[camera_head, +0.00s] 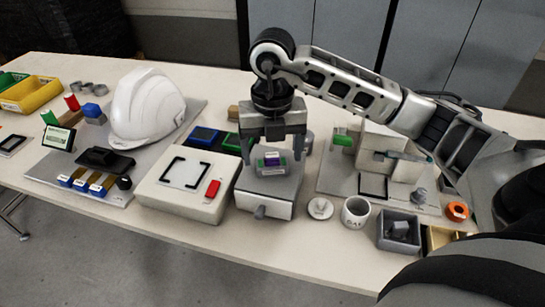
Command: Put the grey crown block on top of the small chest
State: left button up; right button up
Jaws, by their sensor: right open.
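The small chest (264,203) is a grey box with a front drawer and a round knob, near the front edge of the table. My right gripper (271,155) is open above the chest, its fingers pointing down. A dark grey block (400,228), possibly the grey crown block, sits in a grey open bin (385,243) to the right. My left gripper is not in view.
A white box (160,205) with a red piece stands left of the chest. A white helmet (147,108) stands behind it. Right of the chest are a white disc (320,208), a mug (355,212) and an orange ring (457,211). My right arm reaches over the board behind them.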

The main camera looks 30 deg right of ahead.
aim_at(272, 155)
notch_tip(272, 155, up, 10)
jog(key=p, duration=0.1)
jog(key=shift+f, duration=0.15)
dwell(0.5)
